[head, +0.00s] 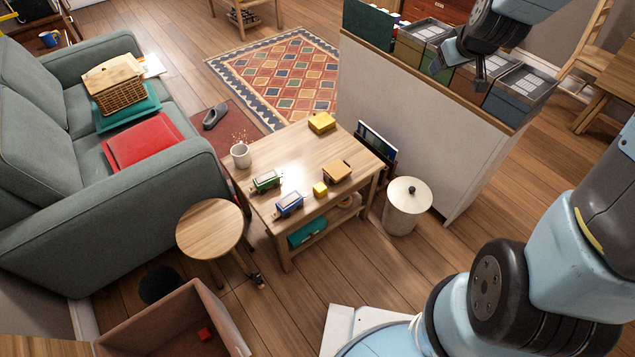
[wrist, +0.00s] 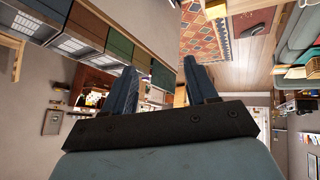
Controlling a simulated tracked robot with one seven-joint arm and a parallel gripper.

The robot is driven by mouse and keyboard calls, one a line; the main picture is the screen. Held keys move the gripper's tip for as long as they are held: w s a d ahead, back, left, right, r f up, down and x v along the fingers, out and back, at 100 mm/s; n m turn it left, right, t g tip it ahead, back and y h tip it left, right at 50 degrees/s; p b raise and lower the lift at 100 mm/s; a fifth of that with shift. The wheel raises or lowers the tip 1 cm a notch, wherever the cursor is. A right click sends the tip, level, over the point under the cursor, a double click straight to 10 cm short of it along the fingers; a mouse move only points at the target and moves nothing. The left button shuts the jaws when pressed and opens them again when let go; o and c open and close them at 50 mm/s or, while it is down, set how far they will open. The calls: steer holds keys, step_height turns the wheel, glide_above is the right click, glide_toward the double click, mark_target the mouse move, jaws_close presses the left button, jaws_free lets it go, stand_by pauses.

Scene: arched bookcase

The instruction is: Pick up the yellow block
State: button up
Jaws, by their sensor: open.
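A small yellow block (head: 320,189) sits on the low wooden table (head: 295,160), near its front edge. A larger yellow box-like object (head: 321,123) lies at the table's far edge, and a tan-yellow one (head: 337,171) lies just behind and right of the small block. My gripper (head: 460,72) is up at the top right, above the boxes on the low bookcase, far from the block. It is open and empty, its two fingers apart in the wrist view (wrist: 160,72). A yellow object (wrist: 215,9) shows at the top of the wrist view; I cannot tell which one.
A green toy (head: 266,182), a blue toy (head: 289,204) and a white mug (head: 240,155) share the table. The bookcase (head: 410,130) stands behind it at the right. A lidded bin (head: 407,205), round stool (head: 209,229), sofa (head: 120,190) and open box (head: 170,320) surround it.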

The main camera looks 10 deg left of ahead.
steer(key=w+a+f+n+y, duration=0.1)
steer(key=w+a+f, duration=0.2)
steer(key=f, duration=0.4)
steer(key=w+a+f+n+y, duration=0.1)
steer(key=w+a+f, duration=0.25)
steer(key=f, duration=0.45)
steer(key=n+t+y, duration=0.1)
steer(key=n+y, duration=0.1)
steer(key=y, duration=0.5)
glide_toward(323, 189)
steer(key=x, duration=0.7)
steer(key=shift+a+r, duration=0.15)
steer(key=shift+a, duration=0.2)
steer(key=shift+f+x, duration=0.15)
steer(key=shift+x, duration=1.2)
steer(key=shift+f+x, duration=0.1)
steer(key=shift+x, duration=1.2)
steer(key=shift+d, duration=0.15)
steer(key=shift+c, duration=0.4)
